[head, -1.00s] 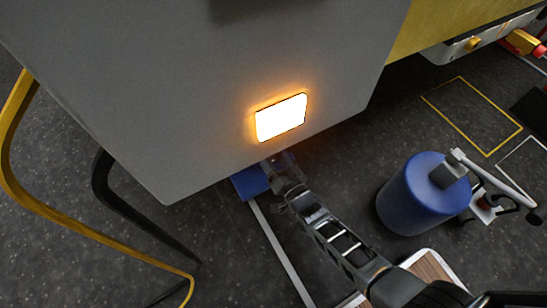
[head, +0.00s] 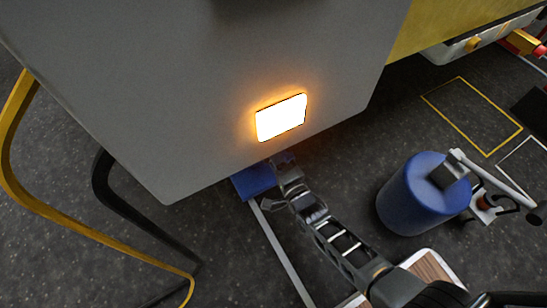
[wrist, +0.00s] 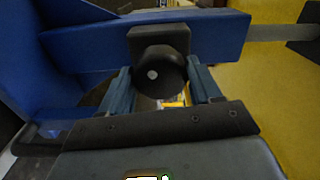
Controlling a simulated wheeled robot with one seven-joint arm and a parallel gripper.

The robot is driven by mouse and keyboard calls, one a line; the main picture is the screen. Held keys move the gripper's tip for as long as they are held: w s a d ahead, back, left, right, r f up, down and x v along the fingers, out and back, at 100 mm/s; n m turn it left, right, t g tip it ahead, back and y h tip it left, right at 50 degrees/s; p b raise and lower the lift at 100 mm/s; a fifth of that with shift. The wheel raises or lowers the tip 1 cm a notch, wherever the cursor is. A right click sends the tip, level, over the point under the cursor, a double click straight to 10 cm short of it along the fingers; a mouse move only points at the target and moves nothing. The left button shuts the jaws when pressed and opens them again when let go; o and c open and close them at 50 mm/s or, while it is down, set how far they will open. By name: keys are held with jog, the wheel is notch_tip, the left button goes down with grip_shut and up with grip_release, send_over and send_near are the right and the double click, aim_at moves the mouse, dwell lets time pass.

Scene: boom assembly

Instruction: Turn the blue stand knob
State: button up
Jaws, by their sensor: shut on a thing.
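The blue stand (wrist: 90,45) fills the upper left of the wrist view, with a blue bar running across the top. A round black knob (wrist: 160,72) with a pale centre dot sits on a dark block on that bar. My gripper (wrist: 160,80) has one finger on each side of the knob and is shut on it. In the head view, part of the blue stand (head: 252,182) shows below the grey panel's lower edge. My gripper (head: 283,164) reaches in beside it, its tips partly in shadow. The knob is hidden there.
A large grey panel (head: 200,90) with a glowing orange-white lamp (head: 281,117) overhangs my gripper. A blue cylinder (head: 415,195) with a metal fitting stands to the right. A yellow bent tube (head: 15,150) is at left. A yellow surface (wrist: 285,95) lies right in the wrist view.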

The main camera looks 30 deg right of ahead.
jog(key=shift+m, duration=1.1)
jog(key=o, duration=1.1)
jog(key=shift+c, duration=0.2)
jog(key=s+p, duration=0.2)
jog(key=s, duration=0.6)
jog(key=shift+w, duration=0.1)
